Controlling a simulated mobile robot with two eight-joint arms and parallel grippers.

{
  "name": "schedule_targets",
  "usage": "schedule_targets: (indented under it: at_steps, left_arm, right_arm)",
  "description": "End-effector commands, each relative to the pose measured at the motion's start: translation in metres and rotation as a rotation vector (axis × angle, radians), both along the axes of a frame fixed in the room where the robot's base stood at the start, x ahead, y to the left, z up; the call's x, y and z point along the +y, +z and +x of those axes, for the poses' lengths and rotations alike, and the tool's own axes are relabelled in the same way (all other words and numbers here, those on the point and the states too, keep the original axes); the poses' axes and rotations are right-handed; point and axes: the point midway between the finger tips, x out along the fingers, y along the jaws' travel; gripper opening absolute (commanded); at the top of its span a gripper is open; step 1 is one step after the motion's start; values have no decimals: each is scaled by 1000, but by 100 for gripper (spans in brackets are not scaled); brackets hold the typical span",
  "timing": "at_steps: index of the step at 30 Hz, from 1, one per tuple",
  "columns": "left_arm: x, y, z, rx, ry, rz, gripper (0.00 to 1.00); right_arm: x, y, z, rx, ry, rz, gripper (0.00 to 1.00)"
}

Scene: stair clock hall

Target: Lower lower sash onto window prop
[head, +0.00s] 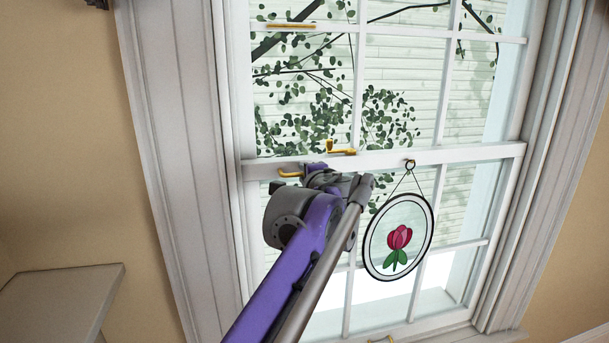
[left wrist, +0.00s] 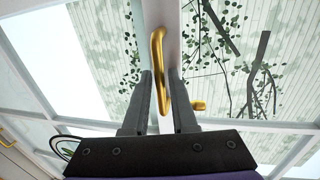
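The lower sash (head: 450,241) is a white framed pane below the meeting rail, and its glass also shows in the left wrist view (left wrist: 90,60). A curved brass handle (head: 290,173) is at the left of the meeting rail. In the left wrist view the handle (left wrist: 157,50) runs between the fingers of my left gripper (left wrist: 160,75). The fingers stand apart, with pale gaps showing beside the handle. In the head view the left gripper (head: 316,168) is partly hidden by its own wrist. I cannot make out the window prop. My right gripper is out of view.
An oval tulip suncatcher (head: 399,237) hangs from the meeting rail, close to the right of my left wrist. A brass sash lock (head: 340,151) sits above the wrist. A brass bar (head: 291,25) is higher up. A pale ledge (head: 62,302) juts out at lower left.

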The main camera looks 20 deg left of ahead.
Motion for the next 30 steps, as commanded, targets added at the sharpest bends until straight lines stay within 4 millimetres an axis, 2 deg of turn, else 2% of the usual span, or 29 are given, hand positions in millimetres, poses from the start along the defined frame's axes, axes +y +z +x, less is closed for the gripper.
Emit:
schedule_targets:
  at_steps: [16,21,30]
  left_arm:
    - [-56,18,-73,0,-3,-1,25]
    - [-62,20,-82,0,-1,0,25]
    - [-62,20,-82,0,0,0,25]
  right_arm:
    - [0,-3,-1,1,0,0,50]
    - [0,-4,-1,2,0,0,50]
    - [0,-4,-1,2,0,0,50]
